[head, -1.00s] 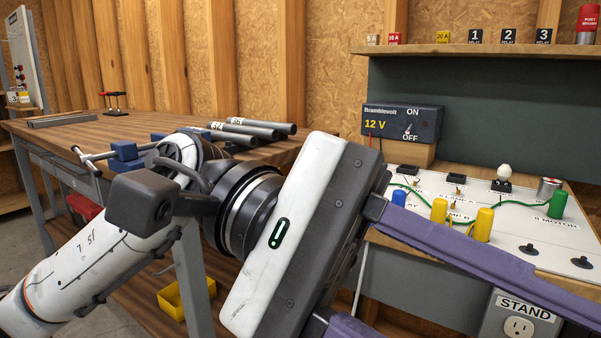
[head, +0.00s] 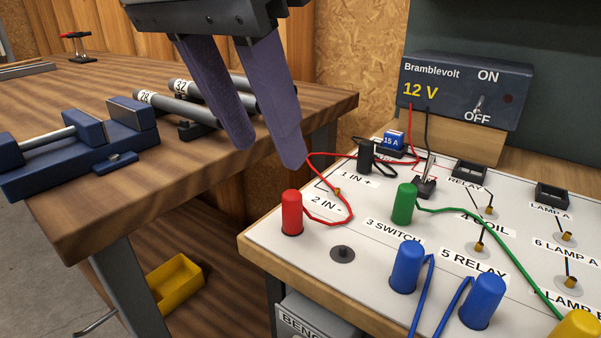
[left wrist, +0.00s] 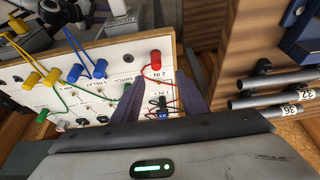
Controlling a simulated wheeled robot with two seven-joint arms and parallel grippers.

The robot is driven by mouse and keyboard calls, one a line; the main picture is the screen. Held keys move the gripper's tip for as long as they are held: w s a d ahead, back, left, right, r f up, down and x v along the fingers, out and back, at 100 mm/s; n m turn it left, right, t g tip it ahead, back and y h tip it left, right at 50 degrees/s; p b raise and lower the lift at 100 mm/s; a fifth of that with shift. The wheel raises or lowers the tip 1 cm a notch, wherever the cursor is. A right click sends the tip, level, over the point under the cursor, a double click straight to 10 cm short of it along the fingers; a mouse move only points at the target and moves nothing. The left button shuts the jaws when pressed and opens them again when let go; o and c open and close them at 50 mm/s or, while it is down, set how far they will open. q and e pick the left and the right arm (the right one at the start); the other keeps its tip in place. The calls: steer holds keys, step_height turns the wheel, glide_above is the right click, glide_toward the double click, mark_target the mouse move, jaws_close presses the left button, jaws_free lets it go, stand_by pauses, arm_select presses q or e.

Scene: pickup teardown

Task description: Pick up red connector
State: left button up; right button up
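The red connector (head: 292,213) is an upright cylinder on the white board (head: 375,262), at the board's left, near the "2 IN -" label. A red wire runs from it. In the left wrist view the red connector (left wrist: 155,57) lies just beyond my fingertips, between their lines. My left gripper (head: 268,155) has two purple fingers set apart with nothing between them. It hangs above and to the left of the red connector in the head view, not touching it. It also shows in the left wrist view (left wrist: 159,84). My right gripper is not in view.
A black connector (head: 366,157), a green connector (head: 404,204) and blue connectors (head: 407,267) with wires stand nearby on the board. The 12 V supply (head: 465,90) is behind. A vise (head: 80,145) and grey pipes (head: 185,108) lie on the wooden bench to the left.

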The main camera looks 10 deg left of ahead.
mark_target(291, 195)
arm_select(q)
steer(key=x, duration=0.1)
steer(key=b+x, duration=0.1)
steer(key=x, duration=0.1)
steer(key=shift+s+d+f, duration=0.1)
steer(key=shift+s+f, duration=0.15)
steer(key=shift+f, duration=0.15)
steer(key=shift+b+x, duration=0.5)
steer(key=shift+x, duration=0.25)
steer(key=b+x, duration=0.1)
steer(key=x, duration=0.3)
steer(key=shift+s+d+r+b, duration=0.1)
steer(key=shift+d+b, duration=0.1)
steer(key=shift+b, duration=0.2)
steer(key=shift+w+d+f, duration=0.1)
steer(key=shift+w+f, duration=0.1)
steer(key=shift+f, duration=0.1)
jaws_close()
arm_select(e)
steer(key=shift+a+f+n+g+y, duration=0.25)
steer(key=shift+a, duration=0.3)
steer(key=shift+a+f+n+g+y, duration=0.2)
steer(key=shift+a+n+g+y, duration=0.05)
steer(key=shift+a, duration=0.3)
